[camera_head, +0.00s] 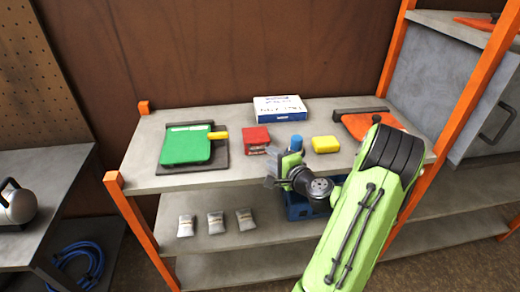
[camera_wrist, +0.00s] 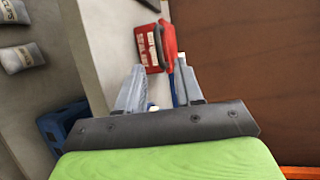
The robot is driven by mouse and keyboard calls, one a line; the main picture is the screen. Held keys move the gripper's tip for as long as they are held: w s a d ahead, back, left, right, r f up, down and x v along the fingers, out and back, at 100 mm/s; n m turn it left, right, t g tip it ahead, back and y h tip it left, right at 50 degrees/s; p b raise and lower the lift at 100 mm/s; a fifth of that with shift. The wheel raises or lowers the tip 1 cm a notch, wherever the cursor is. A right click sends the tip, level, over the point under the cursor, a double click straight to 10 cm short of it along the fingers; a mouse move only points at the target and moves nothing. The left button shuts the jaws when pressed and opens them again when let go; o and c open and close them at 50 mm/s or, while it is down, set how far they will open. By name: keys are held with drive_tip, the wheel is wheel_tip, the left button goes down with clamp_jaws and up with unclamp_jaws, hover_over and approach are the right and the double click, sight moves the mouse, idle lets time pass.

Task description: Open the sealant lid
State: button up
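No label reads as sealant, and I cannot tell for certain which item it is. A small blue cap-like top (camera_head: 296,142) shows just behind my gripper on the upper shelf; what is below it is hidden by my arm. In the wrist view a red, looped item (camera_wrist: 168,45) with a thin blue part (camera_wrist: 173,90) runs down beside the right finger; I cannot tell whether they touch. My gripper (camera_head: 270,168) points left over the shelf's front. In the wrist view its fingers (camera_wrist: 160,75) stand apart, with a small pale thing visible low between them.
The shelf (camera_head: 145,180) holds a green flat item (camera_head: 185,147) at left, a red box (camera_head: 255,138), a white-blue box (camera_head: 280,108), a yellow block (camera_head: 325,144) and an orange tool (camera_head: 365,124). A blue bin (camera_head: 297,210) and several grey pouches (camera_head: 216,222) are below. Orange posts (camera_head: 140,225) edge it.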

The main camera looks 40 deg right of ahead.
sight(261, 150)
drive_tip(key=x, duration=0.7)
drive_tip(key=shift+p, duration=0.4)
drive_tip(key=shift+c, duration=0.5)
drive_tip(key=shift+f, duration=0.1)
clamp_jaws()
